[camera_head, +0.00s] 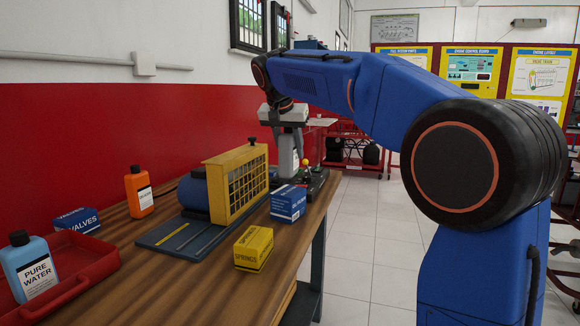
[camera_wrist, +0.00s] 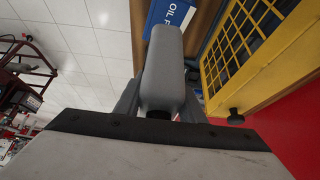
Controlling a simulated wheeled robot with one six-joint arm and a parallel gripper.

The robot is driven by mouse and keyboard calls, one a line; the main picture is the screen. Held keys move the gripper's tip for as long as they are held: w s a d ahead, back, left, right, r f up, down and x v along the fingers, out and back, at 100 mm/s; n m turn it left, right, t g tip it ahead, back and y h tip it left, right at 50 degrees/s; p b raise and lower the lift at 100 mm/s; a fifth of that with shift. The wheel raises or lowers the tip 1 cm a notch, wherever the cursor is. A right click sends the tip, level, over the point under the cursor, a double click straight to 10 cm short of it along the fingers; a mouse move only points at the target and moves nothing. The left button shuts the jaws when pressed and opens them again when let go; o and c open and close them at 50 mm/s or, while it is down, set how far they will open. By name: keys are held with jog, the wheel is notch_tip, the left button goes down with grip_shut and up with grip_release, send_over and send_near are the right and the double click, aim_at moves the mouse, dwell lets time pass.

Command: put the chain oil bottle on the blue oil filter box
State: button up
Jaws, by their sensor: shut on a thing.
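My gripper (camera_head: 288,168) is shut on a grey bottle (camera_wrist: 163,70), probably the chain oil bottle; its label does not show. The bottle also shows between the fingers in the head view (camera_head: 288,158). In the wrist view its dark cap end is near the gripper and its base points away. The blue oil filter box (camera_head: 288,204) stands on the bench, just below and in front of the bottle in the head view. In the wrist view the box (camera_wrist: 171,12) shows beyond the bottle's base, partly hidden by it. I cannot tell whether they touch.
A yellow-grilled machine (camera_head: 238,184) stands left of the blue box. A yellow springs box (camera_head: 254,248), orange bottle (camera_head: 139,192), blue valves box (camera_head: 77,220) and red tray (camera_head: 75,280) with a pure water bottle (camera_head: 30,264) are on the bench. A device with knobs (camera_head: 316,178) stands behind.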

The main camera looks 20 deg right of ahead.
aim_at(285, 136)
jog(key=shift+f, duration=2.25)
jog(key=shift+f, duration=0.15)
jog(key=o, duration=1.4)
jog(key=v, duration=1.2)
jog(key=s+d+f+n+y, duration=0.1)
jog(key=s+d+f+n, duration=0.1)
jog(key=s+f, duration=1)
jog(key=s+d+f+n+y, duration=0.1)
jog(key=s+d+f, duration=0.3)
jog(key=s+f, duration=0.7)
jog(key=s+d+f+n+y, duration=0.1)
jog(key=s+d+f+n, duration=0.2)
jog(key=s+f, duration=0.9)
jog(key=shift+s+d+f+n, duration=0.15)
jog(key=shift+s+f+n, duration=0.05)
jog(key=shift+s, duration=0.65)
jog(key=shift+s+d+f+n, duration=0.2)
jog(key=shift+s, duration=0.6)
